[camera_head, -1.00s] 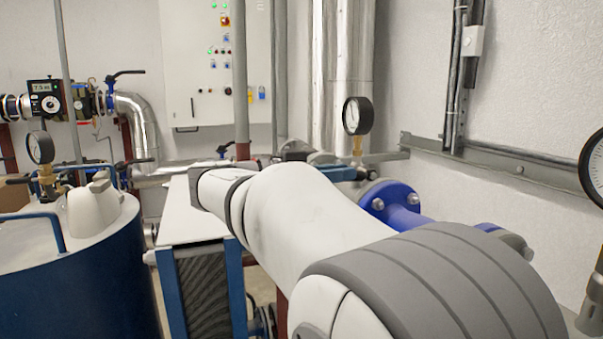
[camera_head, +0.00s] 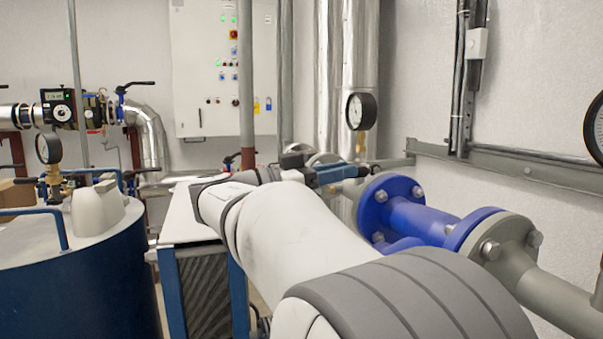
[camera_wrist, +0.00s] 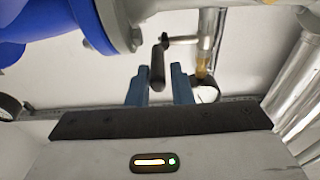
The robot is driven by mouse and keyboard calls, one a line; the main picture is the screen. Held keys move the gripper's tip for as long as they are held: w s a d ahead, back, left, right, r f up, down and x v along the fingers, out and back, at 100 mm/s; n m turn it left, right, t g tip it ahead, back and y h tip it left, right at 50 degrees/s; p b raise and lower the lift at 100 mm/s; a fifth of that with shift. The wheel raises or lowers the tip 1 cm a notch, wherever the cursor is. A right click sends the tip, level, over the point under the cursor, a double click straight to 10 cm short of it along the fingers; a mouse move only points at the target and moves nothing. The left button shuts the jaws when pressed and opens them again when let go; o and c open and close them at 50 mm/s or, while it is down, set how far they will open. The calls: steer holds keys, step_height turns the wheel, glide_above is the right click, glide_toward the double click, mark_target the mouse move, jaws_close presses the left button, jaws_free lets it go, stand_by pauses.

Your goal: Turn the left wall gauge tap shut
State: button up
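The left wall gauge (camera_head: 361,112) is a round dial with a black rim, standing on a thin stem beyond my gripper in the head view. In the wrist view its tap shows as a dark lever handle (camera_wrist: 158,66) on a grey fitting (camera_wrist: 181,40), beside a brass part (camera_wrist: 201,68). My gripper (camera_wrist: 160,72) has two blue fingers, open, one on each side of the handle's free end. Gaps show between the handle and both fingers; I cannot tell its depth between them. My gripper also shows in the head view (camera_head: 345,172), where the tap is hard to make out.
A blue flanged pipe (camera_head: 425,220) runs close to the right of my arm. A second wall gauge (camera_head: 597,128) is cut off at the right edge. A blue tank (camera_head: 80,275) with a smaller gauge (camera_head: 48,148) stands left. A control cabinet (camera_head: 205,130) hangs behind.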

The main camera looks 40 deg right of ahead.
steer(key=shift+o, duration=0.7)
steer(key=shift+w, duration=0.1)
steer(key=shift+o, duration=0.9)
steer(key=shift+d, duration=0.15)
steer(key=b+v, duration=0.1)
steer(key=v, duration=0.7)
steer(key=shift+b, duration=0.3)
